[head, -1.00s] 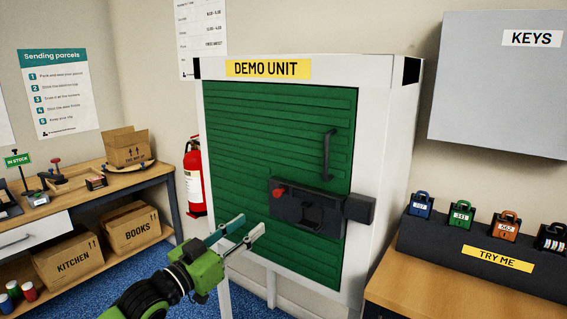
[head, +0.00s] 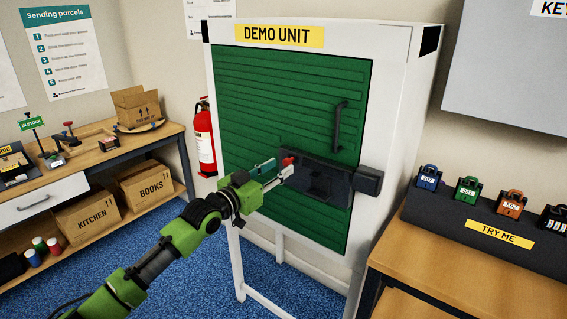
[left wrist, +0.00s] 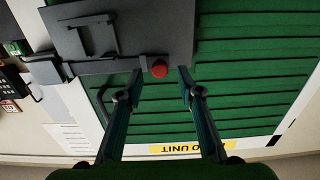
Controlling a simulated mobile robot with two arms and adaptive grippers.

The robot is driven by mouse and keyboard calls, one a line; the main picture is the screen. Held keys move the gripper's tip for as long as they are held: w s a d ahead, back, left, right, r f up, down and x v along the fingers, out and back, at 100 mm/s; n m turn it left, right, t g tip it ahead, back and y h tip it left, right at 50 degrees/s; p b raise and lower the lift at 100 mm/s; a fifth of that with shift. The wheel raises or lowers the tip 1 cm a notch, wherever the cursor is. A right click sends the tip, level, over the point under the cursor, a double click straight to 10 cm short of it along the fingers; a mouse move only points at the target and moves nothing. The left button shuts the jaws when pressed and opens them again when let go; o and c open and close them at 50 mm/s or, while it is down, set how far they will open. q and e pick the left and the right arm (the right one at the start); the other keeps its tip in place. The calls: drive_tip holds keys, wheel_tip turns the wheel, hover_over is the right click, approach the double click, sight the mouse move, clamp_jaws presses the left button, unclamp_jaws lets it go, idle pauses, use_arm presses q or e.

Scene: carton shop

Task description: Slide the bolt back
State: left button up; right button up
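The bolt is a dark plate with a red knob (head: 288,161) on the green slatted door (head: 300,110) of the demo unit. The bolt plate (head: 330,182) reaches to a dark keeper block (head: 368,180) on the white frame at right. My left gripper (head: 278,174) is in front of the knob. In the left wrist view its fingers (left wrist: 160,80) are apart, with the red knob (left wrist: 159,69) between and just beyond the tips. Contact cannot be told. My right gripper is not in view.
A black handle (head: 339,133) stands out from the door above the bolt. At right, a bench carries a TRY ME stand (head: 470,228) with several coloured padlocks. At left stand a workbench (head: 100,165) with cartons and a red extinguisher (head: 204,140). Blue floor is clear in front.

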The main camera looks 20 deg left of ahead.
sight(285, 163)
use_arm(q)
drive_tip(key=shift+x, duration=1.6)
clamp_jaws()
drive_tip(key=shift+a, duration=0.1)
